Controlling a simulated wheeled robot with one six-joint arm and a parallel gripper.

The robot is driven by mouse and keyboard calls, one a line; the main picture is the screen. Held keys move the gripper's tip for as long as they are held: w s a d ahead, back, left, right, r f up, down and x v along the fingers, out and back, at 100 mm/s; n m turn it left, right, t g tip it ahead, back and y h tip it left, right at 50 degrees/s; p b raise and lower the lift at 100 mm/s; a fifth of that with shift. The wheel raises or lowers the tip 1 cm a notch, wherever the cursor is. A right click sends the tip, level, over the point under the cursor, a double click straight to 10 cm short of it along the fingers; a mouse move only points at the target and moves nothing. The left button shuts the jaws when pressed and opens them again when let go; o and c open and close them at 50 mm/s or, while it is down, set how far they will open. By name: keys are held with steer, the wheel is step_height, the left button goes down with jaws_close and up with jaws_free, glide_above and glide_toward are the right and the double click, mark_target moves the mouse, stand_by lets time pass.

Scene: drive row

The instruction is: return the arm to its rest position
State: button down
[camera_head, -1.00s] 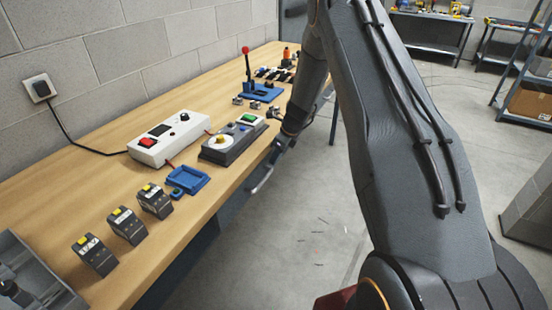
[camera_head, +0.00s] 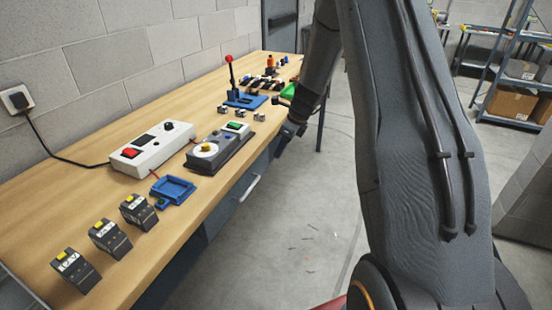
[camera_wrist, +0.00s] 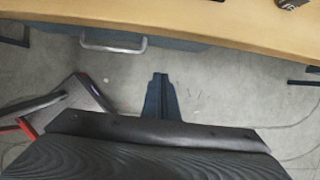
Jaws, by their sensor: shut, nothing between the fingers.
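My gripper (camera_wrist: 160,78) shows in the wrist view as a dark shape with its fingers together, over the grey floor and just off the workbench edge. Nothing is seen between the fingers. In the head view my arm runs down the right side, and its wrist end hangs beside the bench's front edge, near the drawer handle. The fingertips are hard to make out there. The wooden workbench (camera_head: 112,240) lies along the left.
On the bench stand several black blocks (camera_head: 110,238), a blue tray (camera_head: 172,190), a white power box (camera_head: 152,149), a grey button box (camera_head: 219,148) and a red-knobbed lever (camera_head: 230,75). A drawer handle (camera_wrist: 113,45) sticks out of the bench front. Shelving (camera_head: 515,75) stands far right. Floor between is clear.

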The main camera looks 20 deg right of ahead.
steer(key=s+a+r+n+h, duration=0.1)
steer(key=s+a+r+n, duration=0.2)
steer(key=s+n, duration=0.6)
steer(key=s+a+r+n+g+h, duration=0.1)
steer(key=s+a+r+n, duration=0.2)
steer(key=s+n, duration=0.6)
steer(key=s+a+r+n+g+h, duration=0.1)
steer(key=s+a+r+n, duration=0.1)
steer(key=s+a+n, duration=0.3)
steer(key=s+n, duration=0.4)
steer(key=s, duration=0.5)
steer(key=shift+a+r, duration=0.15)
steer(key=shift+r, duration=0.25)
